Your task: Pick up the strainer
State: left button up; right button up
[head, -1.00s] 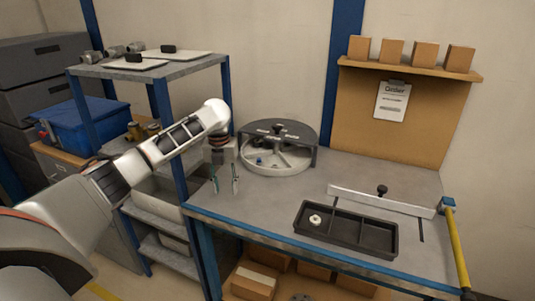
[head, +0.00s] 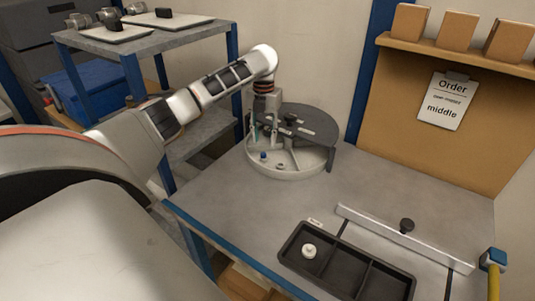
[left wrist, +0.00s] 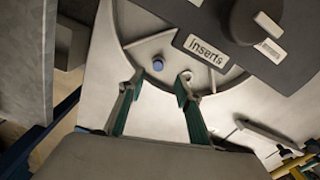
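A round light-grey carousel (head: 290,174), partly covered by a dark lid, stands at the back of the bench. In the left wrist view the lid (left wrist: 235,32) has a label reading "Inserts". A small blue piece (left wrist: 158,63) and a small pale round piece (left wrist: 186,75) sit in its open compartments. I cannot tell which piece is the strainer. My left gripper (left wrist: 158,84) is open over the carousel's near edge, its green-sided fingers apart, with the blue piece in line with the gap between them. In the head view the left gripper (head: 260,134) points down at the carousel's left side. My right gripper is not in view.
A black divided tray (head: 350,272) with a white round piece (head: 309,251) in its left compartment lies at the front. A metal bar (head: 385,232) with a black knob lies behind it. A shelf rack (head: 190,130) stands left. The bench middle is clear.

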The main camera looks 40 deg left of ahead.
aim_at(263, 153)
pick_arm(q)
jog(key=shift+s+f, duration=0.2)
jog(key=shift+f, duration=0.7)
jog(key=shift+w+a+f, duration=0.1)
jog(key=shift+a+f, duration=0.05)
jog(key=shift+f, duration=1.05)
jog(key=shift+a+f, duration=0.1)
jog(key=shift+f, duration=1.05)
jog(key=c, duration=0.8)
